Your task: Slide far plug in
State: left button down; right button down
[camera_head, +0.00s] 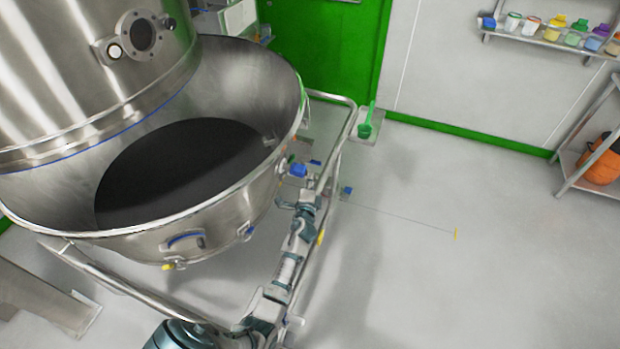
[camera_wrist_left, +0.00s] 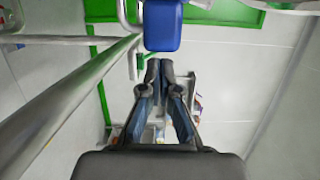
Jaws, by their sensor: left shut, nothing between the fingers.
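A blue block-like part (camera_head: 298,170), possibly the far plug, sits at the right side of the large steel bowl (camera_head: 225,215) in the head view. A blue block (camera_wrist_left: 163,27) also shows large at the top of the left wrist view, just beyond my fingertips; it looks like the same part. My left gripper (camera_head: 307,191) is beside the bowl's right side, close to this blue part. Its fingers (camera_wrist_left: 160,66) are together with nothing between them. I cannot tell whether they touch the block. The socket cannot be made out. My right gripper is not in view.
A steel tube frame (camera_head: 334,140) runs around the bowl, close to my left arm; its rail (camera_wrist_left: 75,95) passes left of my fingers in the wrist view. A green scoop (camera_head: 367,122) stands beyond. Shelves with bottles (camera_head: 553,30) are at right. Floor at right is mostly clear.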

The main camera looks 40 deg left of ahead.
aim_at(298, 175)
pick_arm(q)
jog(key=a, duration=0.2)
jog(key=s+a, duration=0.1)
jog(key=a, duration=0.1)
jog(key=shift+a+p, duration=0.35)
jog(key=shift+p, duration=0.05)
jog(key=shift+d, duration=0.25)
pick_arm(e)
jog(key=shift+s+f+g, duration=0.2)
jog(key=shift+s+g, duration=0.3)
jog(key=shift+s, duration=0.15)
